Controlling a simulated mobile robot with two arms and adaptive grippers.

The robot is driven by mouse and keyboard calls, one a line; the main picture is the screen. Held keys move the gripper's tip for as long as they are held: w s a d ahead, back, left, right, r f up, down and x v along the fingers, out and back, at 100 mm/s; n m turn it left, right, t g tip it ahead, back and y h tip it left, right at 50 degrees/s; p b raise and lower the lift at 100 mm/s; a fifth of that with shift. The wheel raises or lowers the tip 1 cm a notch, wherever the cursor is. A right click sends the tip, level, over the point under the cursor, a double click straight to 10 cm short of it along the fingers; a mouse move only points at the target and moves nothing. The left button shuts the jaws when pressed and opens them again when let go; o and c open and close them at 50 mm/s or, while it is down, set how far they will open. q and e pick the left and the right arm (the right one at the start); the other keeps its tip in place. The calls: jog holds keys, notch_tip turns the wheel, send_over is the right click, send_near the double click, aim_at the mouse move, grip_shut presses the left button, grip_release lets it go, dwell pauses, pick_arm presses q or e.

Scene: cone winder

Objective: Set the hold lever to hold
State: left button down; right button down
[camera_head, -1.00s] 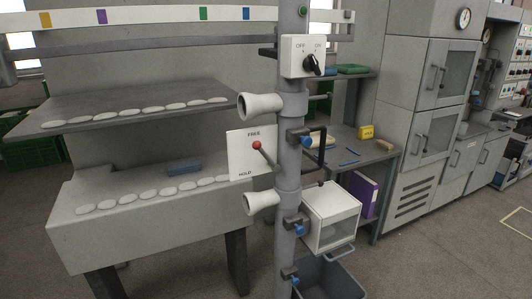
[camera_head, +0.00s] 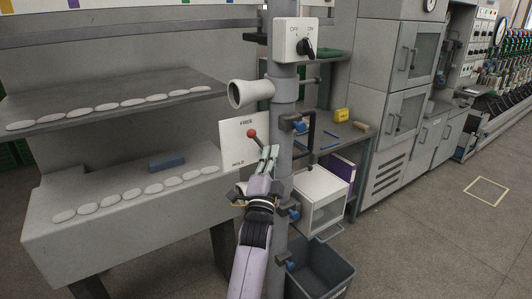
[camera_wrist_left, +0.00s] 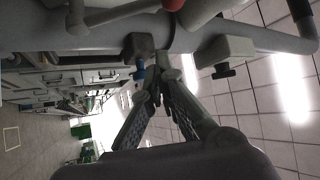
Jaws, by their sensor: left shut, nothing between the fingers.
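The hold lever has a red ball knob (camera_head: 251,133) and a thin metal shaft on a white plate (camera_head: 232,133) marked FREE above and HOLD below. The knob sits up toward the FREE word. My left gripper (camera_head: 269,149) is shut and empty, just to the right of the knob and slightly below it, in front of the plate's right edge. It hides the lever's lower end; I cannot tell whether it touches the shaft. In the left wrist view the closed fingertips (camera_wrist_left: 157,72) show below the pole, and the red knob (camera_wrist_left: 173,4) is cut by the top edge. My right gripper is out of view.
The grey vertical pole (camera_head: 284,92) stands close to the gripper. It carries an OFF/ON switch box (camera_head: 300,40), a white cone (camera_head: 250,92) above the plate and blue-knobbed clamps. A white box (camera_head: 318,200) and grey bin (camera_head: 322,268) are at right. Shelves with white pads (camera_head: 128,190) are at left.

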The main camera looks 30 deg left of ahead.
aim_at(261, 145)
pick_arm(q)
jog(key=p+x, duration=0.2)
jog(key=x, duration=0.7)
jog(key=s+a+f, duration=0.1)
jog(key=s+a+f+p, duration=0.1)
jog(key=s, duration=0.1)
jog(key=shift+s+f+p, duration=0.15)
jog(key=shift+f+p, duration=0.15)
jog(key=shift+f, duration=0.1)
